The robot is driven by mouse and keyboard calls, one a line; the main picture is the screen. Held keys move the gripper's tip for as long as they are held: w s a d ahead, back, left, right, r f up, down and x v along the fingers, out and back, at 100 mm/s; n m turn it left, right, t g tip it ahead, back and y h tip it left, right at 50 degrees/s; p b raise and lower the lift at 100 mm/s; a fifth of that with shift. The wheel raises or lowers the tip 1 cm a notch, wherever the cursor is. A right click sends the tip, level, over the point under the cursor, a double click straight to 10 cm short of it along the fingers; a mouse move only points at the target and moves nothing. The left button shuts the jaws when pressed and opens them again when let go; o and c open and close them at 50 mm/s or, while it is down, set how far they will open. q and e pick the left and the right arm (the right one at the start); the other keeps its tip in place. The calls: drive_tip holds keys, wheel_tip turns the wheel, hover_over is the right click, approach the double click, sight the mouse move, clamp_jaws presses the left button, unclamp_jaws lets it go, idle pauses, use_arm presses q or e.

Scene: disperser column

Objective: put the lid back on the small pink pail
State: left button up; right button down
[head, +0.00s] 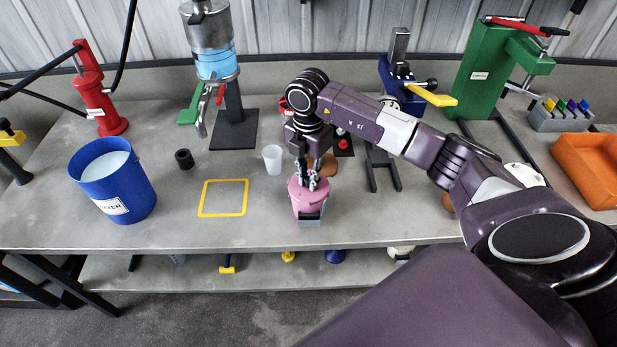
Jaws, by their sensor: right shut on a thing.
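The small pink pail (308,203) stands upright near the front edge of the bench, with a grey patch low on its front. My right gripper (313,184) reaches down from above and is directly over the pail's top. It is shut on the pink lid (297,185), which is at the pail's mouth. The fingers hide part of the lid, and I cannot tell whether it is fully seated on the rim. My left gripper is not in view.
A blue bucket (127,190) and a yellow square outline (223,198) are to the left. A translucent cup (273,159) stands just behind the pail. A column with blue liquid (216,65) and a green press (487,75) stand behind. An orange bin (588,168) is at right.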

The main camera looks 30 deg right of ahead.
drive_tip(key=c, duration=1.8)
unclamp_jaws()
drive_tip(key=shift+o, duration=0.4)
drive_tip(key=o, duration=0.4)
drive_tip(key=shift+r, duration=0.1)
drive_tip(key=shift+r+p, duration=1.75)
drive_tip(key=shift+r, duration=0.5)
drive_tip(key=shift+r+p, duration=0.75)
drive_tip(key=shift+r, duration=0.45)
